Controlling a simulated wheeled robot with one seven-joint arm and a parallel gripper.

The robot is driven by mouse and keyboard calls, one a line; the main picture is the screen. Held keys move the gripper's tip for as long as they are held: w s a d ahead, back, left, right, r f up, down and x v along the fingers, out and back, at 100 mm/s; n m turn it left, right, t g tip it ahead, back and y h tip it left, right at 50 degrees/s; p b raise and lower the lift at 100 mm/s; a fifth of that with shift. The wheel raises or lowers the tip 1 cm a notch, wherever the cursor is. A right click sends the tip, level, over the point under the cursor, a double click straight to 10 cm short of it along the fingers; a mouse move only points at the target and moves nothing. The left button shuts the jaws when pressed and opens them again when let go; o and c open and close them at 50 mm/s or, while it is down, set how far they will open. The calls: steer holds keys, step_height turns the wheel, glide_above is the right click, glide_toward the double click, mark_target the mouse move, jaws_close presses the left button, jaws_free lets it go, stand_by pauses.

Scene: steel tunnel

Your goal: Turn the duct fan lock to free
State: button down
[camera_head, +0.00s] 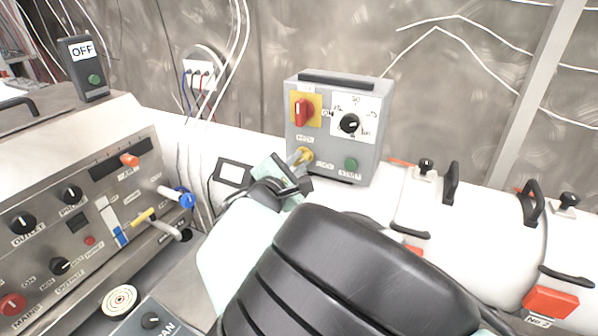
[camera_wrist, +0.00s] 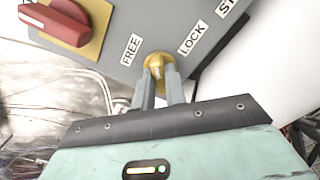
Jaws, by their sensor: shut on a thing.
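The duct fan lock is a small brass-yellow knob (camera_head: 304,154) low on the left of a grey control box's front face (camera_head: 329,165). In the wrist view the lock knob (camera_wrist: 156,65) sits between the printed words FREE (camera_wrist: 131,49) and LOCK (camera_wrist: 191,40). My gripper (camera_head: 298,162) reaches it from the front. In the wrist view the two grey fingers of my gripper (camera_wrist: 160,82) are shut on the knob, one on each side. The fingers hide part of the knob, and I cannot tell which word it points to.
The box also carries a red rotary switch (camera_head: 302,112) on a yellow plate, a black dial (camera_head: 349,123) and a green button (camera_head: 351,164). White ducting (camera_head: 480,215) with black handles lies to the right. A control console (camera_head: 75,220) stands at the left.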

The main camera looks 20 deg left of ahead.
steer(key=n+b, duration=0.1)
steer(key=n, duration=0.3)
steer(key=shift+f+n, duration=0.1)
steer(key=shift+n, duration=2.5)
steer(key=c, duration=1.4)
jaws_free()
steer(key=shift+c, duration=0.2)
